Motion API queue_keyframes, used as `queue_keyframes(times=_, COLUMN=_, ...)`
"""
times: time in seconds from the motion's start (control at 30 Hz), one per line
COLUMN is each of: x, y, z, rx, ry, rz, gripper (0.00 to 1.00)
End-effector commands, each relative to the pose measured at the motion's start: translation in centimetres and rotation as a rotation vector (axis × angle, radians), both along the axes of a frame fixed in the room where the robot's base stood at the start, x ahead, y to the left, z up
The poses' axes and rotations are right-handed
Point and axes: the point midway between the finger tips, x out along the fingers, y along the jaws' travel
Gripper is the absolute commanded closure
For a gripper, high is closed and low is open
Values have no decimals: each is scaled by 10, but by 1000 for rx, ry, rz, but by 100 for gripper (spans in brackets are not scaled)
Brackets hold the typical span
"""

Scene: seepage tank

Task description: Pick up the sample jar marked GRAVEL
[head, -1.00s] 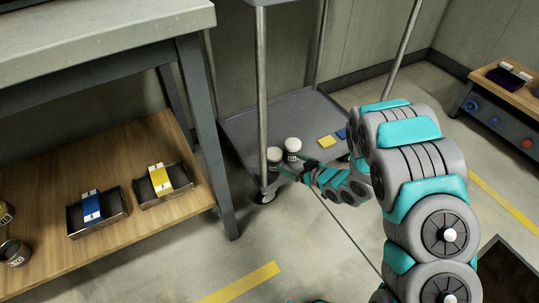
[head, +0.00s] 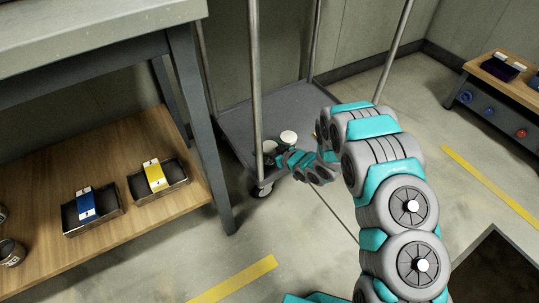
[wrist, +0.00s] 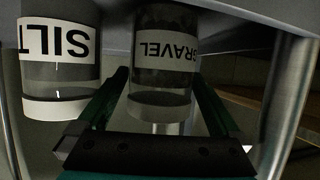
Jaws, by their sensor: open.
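The GRAVEL jar (wrist: 165,55), a clear jar with dark contents and a white label, stands between the fingers of my gripper (wrist: 160,100) in the wrist view. The fingers are open, one on each side; I cannot tell whether either touches it. The SILT jar (wrist: 60,62) is close by on the left, just outside the left finger. In the head view, two white-lidded jars, a left one (head: 270,146) and a right one (head: 288,137), stand on the cart's low shelf at my gripper (head: 280,160). Their labels are unreadable there, and the left jar is partly hidden.
The cart's grey shelf (head: 285,105) has upright metal posts, one (head: 256,90) close to the jars. A workbench (head: 60,55) stands at left, its lower wooden shelf (head: 100,155) holding blue and yellow items in trays. A low bench (head: 500,95) stands at right.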

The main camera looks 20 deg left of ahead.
Motion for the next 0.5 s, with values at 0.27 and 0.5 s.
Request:
queue_keyframes(times=0.27, x=6, y=12, z=-6, rx=-2, ry=1, rz=0, gripper=0)
queue_keyframes(times=0.5, x=6, y=12, z=-6, rx=-2, ry=1, rz=0, gripper=19)
